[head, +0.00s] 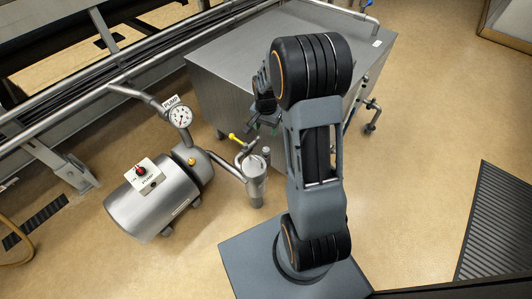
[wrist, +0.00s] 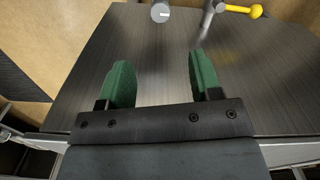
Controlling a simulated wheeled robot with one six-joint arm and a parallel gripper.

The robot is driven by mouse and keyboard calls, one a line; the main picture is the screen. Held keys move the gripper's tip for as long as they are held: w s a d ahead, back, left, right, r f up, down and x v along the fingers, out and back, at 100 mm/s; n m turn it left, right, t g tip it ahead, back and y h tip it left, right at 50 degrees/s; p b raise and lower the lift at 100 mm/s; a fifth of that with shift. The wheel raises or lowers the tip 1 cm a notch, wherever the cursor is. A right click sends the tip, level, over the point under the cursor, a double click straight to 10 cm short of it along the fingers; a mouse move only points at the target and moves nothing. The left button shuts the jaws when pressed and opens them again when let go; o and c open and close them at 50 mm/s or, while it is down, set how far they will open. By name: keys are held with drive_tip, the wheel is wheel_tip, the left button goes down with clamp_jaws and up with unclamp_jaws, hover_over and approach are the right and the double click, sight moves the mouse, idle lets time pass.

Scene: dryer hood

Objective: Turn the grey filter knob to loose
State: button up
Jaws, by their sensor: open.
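A small grey round knob with a white mark (wrist: 160,12) shows at the top edge of the wrist view, partly cut off. It lies beyond my fingertips, roughly in line with the gap between them, and apart from them. In the head view a grey cylindrical filter body (head: 255,180) stands beside the pump, with a small grey round part (head: 266,151) at its top right, which looks like the knob. My gripper (wrist: 160,75) is open and empty, its two green fingers spread. In the head view my gripper (head: 264,124) is partly hidden by my arm, above the filter. The knob's setting is unreadable.
A yellow-tipped valve lever (wrist: 256,11) is right of the knob and also shows in the head view (head: 233,137). A pump (head: 150,200) with a red switch and a gauge (head: 180,116) stand left of the filter. A steel cabinet (head: 225,65) stands behind.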

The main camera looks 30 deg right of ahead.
sight(266, 149)
wheel_tip(266, 149, down, 13)
drive_tip(key=b, duration=0.4)
drive_tip(key=shift+r+b, duration=0.1)
drive_tip(key=shift+b, duration=0.2)
drive_tip(key=shift+c, duration=0.2)
drive_tip(key=c, duration=0.9)
